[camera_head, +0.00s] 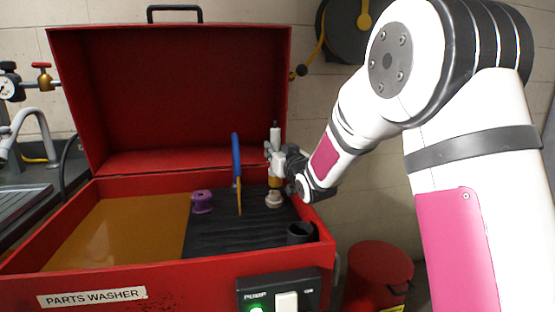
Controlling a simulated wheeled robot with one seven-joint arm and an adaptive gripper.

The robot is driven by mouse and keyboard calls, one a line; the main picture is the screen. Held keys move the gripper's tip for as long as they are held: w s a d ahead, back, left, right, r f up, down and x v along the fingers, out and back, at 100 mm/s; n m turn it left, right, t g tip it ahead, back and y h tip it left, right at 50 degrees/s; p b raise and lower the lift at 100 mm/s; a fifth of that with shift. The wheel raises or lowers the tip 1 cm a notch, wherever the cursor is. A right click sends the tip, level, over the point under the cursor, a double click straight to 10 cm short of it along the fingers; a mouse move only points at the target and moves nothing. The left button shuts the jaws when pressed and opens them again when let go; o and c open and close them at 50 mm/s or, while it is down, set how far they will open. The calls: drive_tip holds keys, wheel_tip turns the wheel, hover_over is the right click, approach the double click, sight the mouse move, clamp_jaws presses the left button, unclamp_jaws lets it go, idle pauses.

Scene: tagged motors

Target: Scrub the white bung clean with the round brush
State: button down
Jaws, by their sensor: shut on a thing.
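The white bung (273,199) is a small, off-white round piece on the right of the black ribbed drain board inside the parts washer. My gripper (275,158) comes in from the right and is shut on the round brush (275,182). The brush stands upright, with a white handle top above my gripper and tan bristles below it. The bristle end is right over the bung and seems to meet it; at this size I cannot tell whether they touch. Any dirt on the bung is too small to make out.
A purple bung (203,202) stands to the left, near the amber liquid (125,232). A blue and yellow tool (237,165) stands upright between it and my gripper. A black cup (300,233) is at the front right. The red washer's lid (180,95) stands open behind.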

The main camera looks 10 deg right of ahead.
sight(277, 135)
drive_tip(key=shift+r+p, duration=0.95)
drive_tip(key=shift+r, duration=1.6)
